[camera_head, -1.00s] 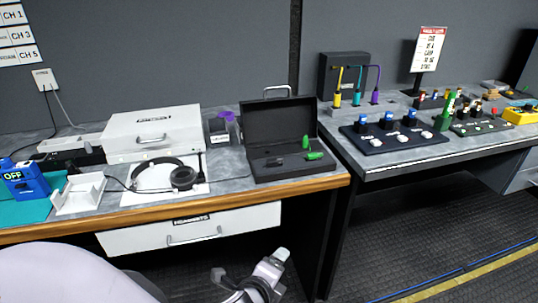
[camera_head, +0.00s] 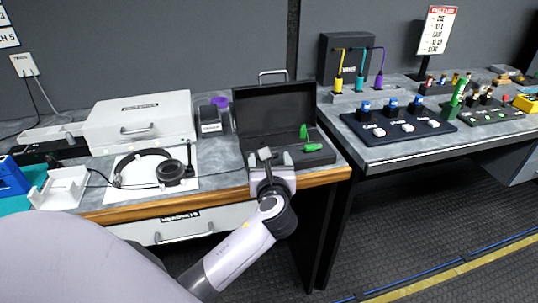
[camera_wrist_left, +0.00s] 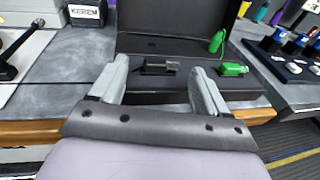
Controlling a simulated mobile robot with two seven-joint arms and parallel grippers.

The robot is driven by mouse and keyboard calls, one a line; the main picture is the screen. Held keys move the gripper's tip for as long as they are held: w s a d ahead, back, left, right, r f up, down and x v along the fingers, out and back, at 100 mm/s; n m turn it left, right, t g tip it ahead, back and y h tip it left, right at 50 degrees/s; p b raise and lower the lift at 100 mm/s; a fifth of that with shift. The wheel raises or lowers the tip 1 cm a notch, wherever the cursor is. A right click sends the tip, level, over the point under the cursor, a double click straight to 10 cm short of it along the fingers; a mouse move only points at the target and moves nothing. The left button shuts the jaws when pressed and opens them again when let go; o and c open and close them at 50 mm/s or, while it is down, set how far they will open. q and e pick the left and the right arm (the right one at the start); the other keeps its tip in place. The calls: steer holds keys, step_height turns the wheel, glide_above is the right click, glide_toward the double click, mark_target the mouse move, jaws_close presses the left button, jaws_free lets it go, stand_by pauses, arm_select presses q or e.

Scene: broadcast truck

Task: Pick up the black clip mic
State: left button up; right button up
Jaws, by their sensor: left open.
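The black clip mic (camera_wrist_left: 158,66) lies in the open black case (camera_head: 327,177) on the grey-topped desk. In the left wrist view it shows between and beyond my fingertips; in the head view my gripper hides most of it. My left gripper (camera_head: 275,156) is open and empty at the case's front edge, and its two fingers (camera_wrist_left: 160,78) reach over the case's front in the left wrist view. Two green clip mics, one upright (camera_head: 303,132) and one lying (camera_head: 313,148), are in the case to the right. My right gripper is not in view.
The case's raised lid (camera_head: 270,110) stands behind the mic. Headphones (camera_head: 170,172) on a white sheet, a white case (camera_head: 138,120) and a small dark container (camera_head: 211,120) stand to the left. A second desk with blue-topped items (camera_head: 390,105) is at right.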

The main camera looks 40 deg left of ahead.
arm_select(q)
steer(key=shift+x, duration=1.6)
steer(key=c, duration=0.9)
